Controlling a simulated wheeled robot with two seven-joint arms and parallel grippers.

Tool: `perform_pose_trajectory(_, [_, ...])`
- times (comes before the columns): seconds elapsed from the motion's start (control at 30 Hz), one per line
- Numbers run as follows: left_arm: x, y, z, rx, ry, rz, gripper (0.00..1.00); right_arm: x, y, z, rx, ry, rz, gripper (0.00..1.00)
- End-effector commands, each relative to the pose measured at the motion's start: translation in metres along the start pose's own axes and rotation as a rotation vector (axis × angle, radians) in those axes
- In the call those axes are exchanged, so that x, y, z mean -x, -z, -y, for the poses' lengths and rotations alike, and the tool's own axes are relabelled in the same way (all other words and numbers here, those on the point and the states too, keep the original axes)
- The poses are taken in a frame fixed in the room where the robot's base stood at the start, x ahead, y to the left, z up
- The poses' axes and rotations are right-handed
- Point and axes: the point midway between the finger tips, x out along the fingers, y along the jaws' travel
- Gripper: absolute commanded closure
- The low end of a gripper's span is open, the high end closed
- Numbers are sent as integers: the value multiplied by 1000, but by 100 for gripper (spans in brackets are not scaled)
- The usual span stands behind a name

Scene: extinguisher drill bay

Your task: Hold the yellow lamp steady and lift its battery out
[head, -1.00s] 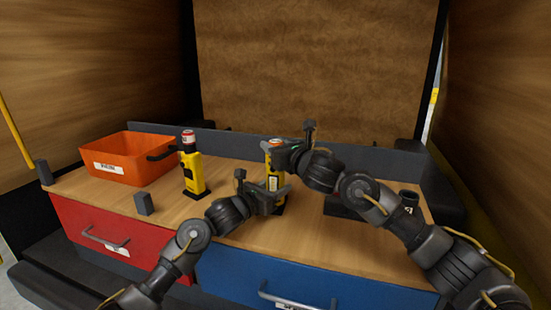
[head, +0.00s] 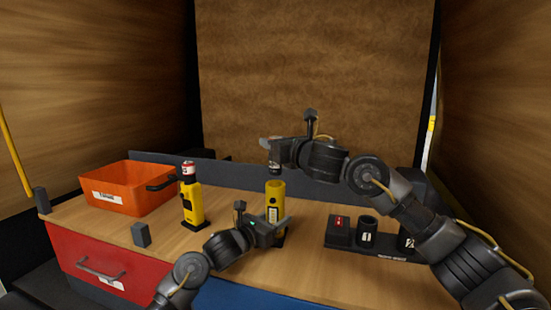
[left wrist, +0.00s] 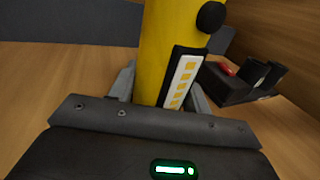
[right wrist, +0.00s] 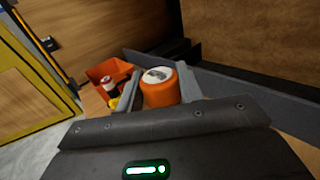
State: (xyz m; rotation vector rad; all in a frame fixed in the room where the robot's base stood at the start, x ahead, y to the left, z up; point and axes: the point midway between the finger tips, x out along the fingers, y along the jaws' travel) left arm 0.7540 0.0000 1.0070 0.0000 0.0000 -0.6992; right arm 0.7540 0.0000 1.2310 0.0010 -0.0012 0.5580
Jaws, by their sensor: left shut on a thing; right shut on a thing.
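The yellow lamp (head: 275,193) stands upright on the bench, its top open. My left gripper (head: 278,232) is shut on the lamp's lower body; in the left wrist view the yellow body (left wrist: 172,35) sits between its fingers, with a label strip and a dark knob facing the camera. My right gripper (head: 268,147) is shut on the battery (head: 274,168), held clear above the lamp's open top. In the right wrist view the battery (right wrist: 160,90) is orange with a pale top, between the fingers.
A second yellow lamp (head: 192,206) with a red-and-white top stands to the left. An orange bin (head: 125,203) is behind it at the far left. A small grey block (head: 141,235) stands near the front. A dark dock (head: 345,247) with holders is at right.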

Motion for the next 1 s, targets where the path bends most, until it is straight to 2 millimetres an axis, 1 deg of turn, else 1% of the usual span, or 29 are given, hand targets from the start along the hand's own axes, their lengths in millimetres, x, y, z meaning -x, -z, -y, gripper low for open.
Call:
perform_pose_trajectory(0.1, [0, 1, 0, 0, -1, -1, 91, 0, -4, 0, 0, 0, -1, 90])
perform_pose_trajectory(0.3, [0, 1, 0, 0, -1, -1, 91, 0, -4, 0, 0, 0, -1, 90])
perform_pose_trajectory(0.33, [0, 1, 0, 0, -1, -1, 49, 0, -4, 0, 0, 0, -1, 90])
perform_pose_trajectory(0.5, [0, 0, 0, 0, -1, -1, 27, 0, -4, 0, 0, 0, 0, 90])
perform_pose_trajectory(0.83, [3, 0, -1, 0, -1, -1, 26, 0, -4, 0, 0, 0, 0, 90])
perform_pose_trajectory(0.93, [12, 1, -2, -1, -2, -1, 26, 0, -4, 0, 0, 0, 0, 90])
perform_pose_trajectory(1.0, [24, 0, -1, -3, -1, 0, 26, 0, -4, 0, 0, 0, 0, 90])
